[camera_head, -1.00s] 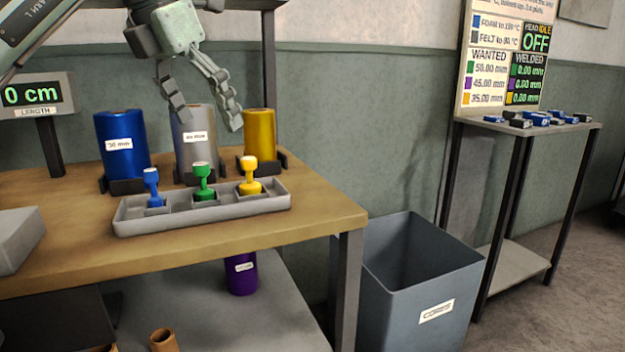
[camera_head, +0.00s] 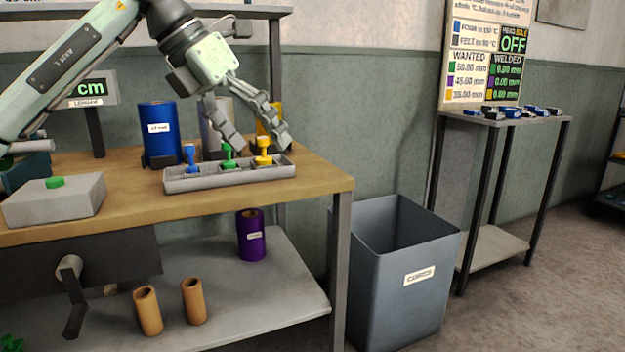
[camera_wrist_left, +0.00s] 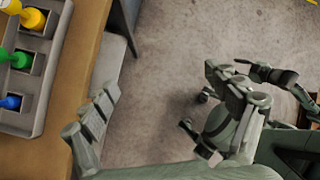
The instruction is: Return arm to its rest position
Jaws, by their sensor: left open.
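My left arm comes in from the left in the head view. My left gripper (camera_head: 259,142) is open and empty, its two fingers spread and pointing down. In the picture the fingers overlap the silver roll, the yellow roll and the right part of the stamp tray. In the left wrist view, one finger (camera_wrist_left: 92,128) shows at the lower left, over the table edge and floor, with nothing held. My right gripper is not seen in the head view.
The grey tray (camera_head: 190,183) holds blue, green and yellow stamps. A blue roll (camera_head: 159,140) stands behind it. A grey block (camera_head: 60,205) with a green button is at left. A cores bin (camera_head: 400,290) stands right of the table.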

